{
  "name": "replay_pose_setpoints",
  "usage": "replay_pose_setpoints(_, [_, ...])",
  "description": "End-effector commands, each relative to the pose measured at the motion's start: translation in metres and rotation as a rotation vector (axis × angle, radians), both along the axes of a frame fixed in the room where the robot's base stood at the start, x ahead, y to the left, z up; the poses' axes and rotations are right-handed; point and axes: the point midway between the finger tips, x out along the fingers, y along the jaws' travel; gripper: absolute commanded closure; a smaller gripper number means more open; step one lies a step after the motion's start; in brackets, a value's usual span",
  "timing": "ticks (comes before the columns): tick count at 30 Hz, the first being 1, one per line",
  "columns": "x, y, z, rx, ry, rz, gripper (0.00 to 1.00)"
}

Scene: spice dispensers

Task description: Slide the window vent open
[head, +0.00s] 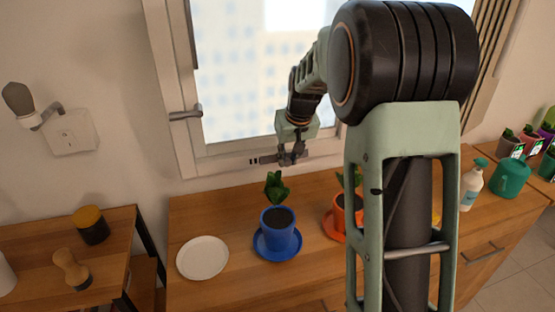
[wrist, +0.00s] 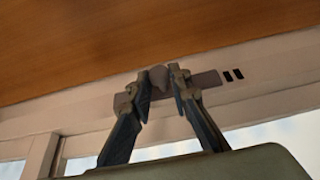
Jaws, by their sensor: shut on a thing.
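The window vent (head: 267,159) is a dark flat slider on the lower window frame. In the wrist view the vent's bar (wrist: 207,80) runs along the pale frame, with two dark slots (wrist: 233,75) showing just beyond its right end. In the head view these slots are left of the bar. My gripper (head: 291,159) is at the vent. In the wrist view my gripper (wrist: 161,80) has one finger on each side of the vent's rounded grey knob (wrist: 158,77) and is shut on it. The fingers hide part of the bar.
Below the window, a wooden cabinet (head: 185,215) holds a white plate (head: 203,257), a blue pot (head: 280,238) with a plant and an orange pot (head: 340,218). The window handle (head: 185,114) sticks out at left. A spray bottle (head: 473,185) stands at right.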

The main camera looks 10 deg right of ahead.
Motion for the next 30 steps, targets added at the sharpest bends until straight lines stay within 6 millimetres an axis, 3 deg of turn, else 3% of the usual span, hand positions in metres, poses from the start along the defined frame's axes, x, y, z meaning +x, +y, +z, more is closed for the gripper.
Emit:
replay_pose_setpoints(3, [0.002,-0.021,0.000,0.001,-0.001,-0.005,1.00])
replay_pose_setpoints(6, [0.002,-0.030,0.000,0.000,-0.001,-0.002,1.00])
replay_pose_setpoints(15, [0.003,-0.034,0.001,-0.004,-0.002,-0.004,1.00])
replay_pose_setpoints(16, [0.003,-0.035,0.001,-0.004,-0.002,-0.004,0.81])
replay_pose_setpoints(21, [0.003,-0.034,0.001,-0.003,-0.002,-0.003,0.64])
replay_pose_setpoints(30, [0.002,-0.032,0.003,0.000,-0.002,-0.001,0.64])
